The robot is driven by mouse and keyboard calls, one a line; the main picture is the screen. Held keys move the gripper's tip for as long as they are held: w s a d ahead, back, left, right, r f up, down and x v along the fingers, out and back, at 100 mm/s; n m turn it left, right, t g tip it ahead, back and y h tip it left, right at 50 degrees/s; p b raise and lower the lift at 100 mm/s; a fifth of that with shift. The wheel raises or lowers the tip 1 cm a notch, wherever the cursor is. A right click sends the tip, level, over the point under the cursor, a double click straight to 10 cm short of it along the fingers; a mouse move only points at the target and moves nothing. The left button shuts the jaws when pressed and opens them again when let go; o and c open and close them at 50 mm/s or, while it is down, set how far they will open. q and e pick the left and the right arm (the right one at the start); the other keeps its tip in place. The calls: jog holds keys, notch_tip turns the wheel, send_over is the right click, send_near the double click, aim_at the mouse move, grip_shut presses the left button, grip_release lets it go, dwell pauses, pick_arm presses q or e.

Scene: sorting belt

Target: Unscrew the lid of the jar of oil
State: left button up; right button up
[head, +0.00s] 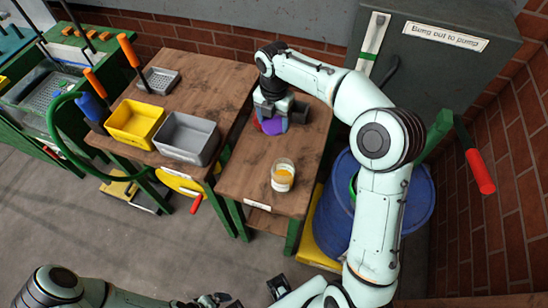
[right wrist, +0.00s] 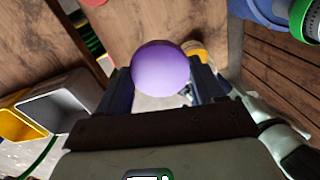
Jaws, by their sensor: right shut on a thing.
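A clear glass jar (head: 283,176) with amber oil stands upright near the front of the right-hand wooden table. No lid is visible on it in the head view. My right gripper (head: 271,118) is above the same table, behind the jar and apart from it. It is shut on a round purple lid (right wrist: 160,69), which also shows below the gripper in the head view (head: 272,127). The jar's amber part (right wrist: 194,48) shows partly behind the lid in the right wrist view. My left gripper (head: 218,299) is at the bottom edge, and its fingers are unclear.
A yellow bin (head: 134,120) and a grey bin (head: 187,137) stand on the left-hand table, with a small grey tray (head: 159,80) behind. A blue barrel (head: 332,226) is right of the jar's table. The tabletop (head: 240,180) left of the jar is clear.

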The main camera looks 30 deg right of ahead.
aim_at(274, 160)
pick_arm(q)
jog(key=shift+s+f+b, duration=0.3)
jog(key=shift+f+b, duration=0.2)
jog(key=shift+f, duration=0.15)
jog(key=shift+s+f+b, duration=0.3)
jog(key=shift+f+b, duration=0.2)
jog(key=shift+f, duration=0.1)
pick_arm(e)
notch_tip(274, 160, down, 18)
jog(key=shift+f, duration=0.25)
jog(key=shift+f, duration=0.1)
jog(key=shift+f, duration=0.1)
jog(key=o, duration=1.2)
pick_arm(q)
jog(key=shift+w+r+p, duration=0.3)
jog(key=shift+r+p, duration=0.3)
jog(key=shift+r, duration=0.1)
pick_arm(e)
notch_tip(274, 160, up, 12)
jog(key=shift+r, duration=0.25)
